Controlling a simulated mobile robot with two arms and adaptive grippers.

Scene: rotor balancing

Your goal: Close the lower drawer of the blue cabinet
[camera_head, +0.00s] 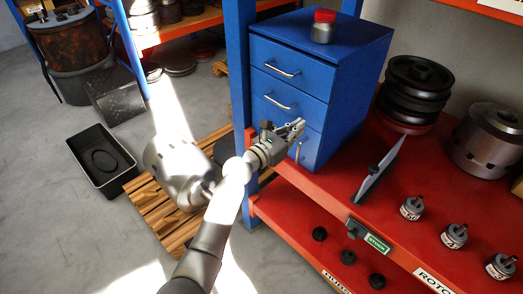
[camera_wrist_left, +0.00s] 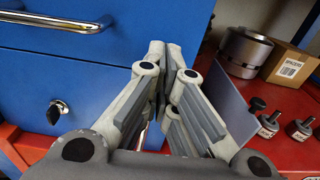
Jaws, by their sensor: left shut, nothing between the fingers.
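The blue cabinet (camera_head: 345,65) stands on the red shelf, with two drawers with bar handles above a lower front. The lower drawer front (camera_head: 311,148) is partly hidden behind my left gripper, and a metal handle (camera_head: 298,152) shows beside the fingers. The front also fills the left of the wrist view (camera_wrist_left: 85,95), with a dark knob or lock on it. I cannot tell whether the lower drawer stands out. My left gripper (camera_head: 300,125) is shut and empty, its fingertips (camera_wrist_left: 165,48) close in front of the cabinet; contact is unclear. My right gripper is not in view.
A red-lidded jar (camera_head: 323,27) stands on the cabinet. A tilted grey plate (camera_head: 378,170), dark stacked rotors (camera_head: 415,85) and several small labelled weights (camera_head: 411,208) are on the red shelf to the right. A wooden pallet (camera_head: 170,232) and black bin (camera_head: 78,150) lie on the floor.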

